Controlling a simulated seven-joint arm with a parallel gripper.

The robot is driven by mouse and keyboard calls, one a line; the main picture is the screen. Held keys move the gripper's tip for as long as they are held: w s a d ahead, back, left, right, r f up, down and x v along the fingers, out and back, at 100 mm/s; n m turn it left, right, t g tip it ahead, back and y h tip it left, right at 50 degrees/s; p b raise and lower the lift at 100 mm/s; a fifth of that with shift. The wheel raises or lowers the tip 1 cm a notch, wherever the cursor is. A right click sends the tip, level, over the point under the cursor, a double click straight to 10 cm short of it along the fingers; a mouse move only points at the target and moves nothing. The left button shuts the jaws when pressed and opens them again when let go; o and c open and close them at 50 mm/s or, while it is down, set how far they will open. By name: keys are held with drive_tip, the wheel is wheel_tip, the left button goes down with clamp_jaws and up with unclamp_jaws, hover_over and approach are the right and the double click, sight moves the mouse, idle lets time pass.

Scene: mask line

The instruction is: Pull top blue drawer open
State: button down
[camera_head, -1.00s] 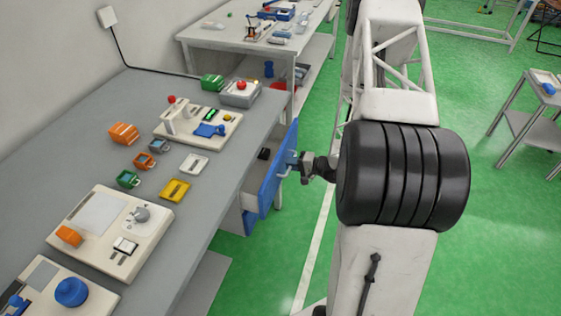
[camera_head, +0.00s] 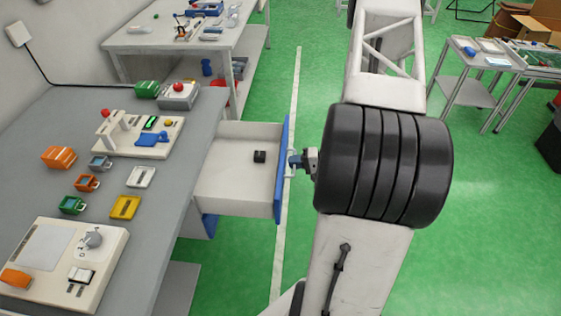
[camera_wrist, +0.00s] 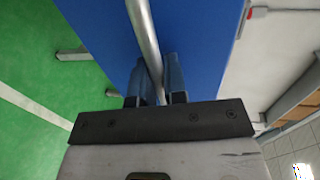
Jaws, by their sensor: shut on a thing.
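The top blue drawer (camera_head: 282,165) is pulled well out from under the grey workbench. Its white inside shows, with a small black block (camera_head: 259,156) lying on its floor. The drawer's blue front also fills the middle of the wrist view (camera_wrist: 205,45). My gripper (camera_head: 296,161) is at the outer side of the front. In the wrist view its two fingers (camera_wrist: 155,85) are shut on the metal bar handle (camera_wrist: 143,30), one on each side of it. A lower blue drawer front (camera_head: 208,226) shows partly below.
The grey workbench (camera_head: 186,195) holds a device with a knob (camera_head: 75,262), a fixture board (camera_head: 138,137) and several small coloured parts. Another table (camera_head: 175,40) stands behind. The green floor (camera_head: 480,230) right of my arm is clear.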

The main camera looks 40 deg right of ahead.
drive_tip(key=shift+f+v, duration=0.25)
drive_tip(key=shift+v, duration=1)
drive_tip(key=c, duration=1.2)
unclamp_jaws()
drive_tip(key=shift+s+d, duration=0.1)
drive_tip(key=shift+d, duration=0.05)
drive_tip(key=shift+v, duration=3.8)
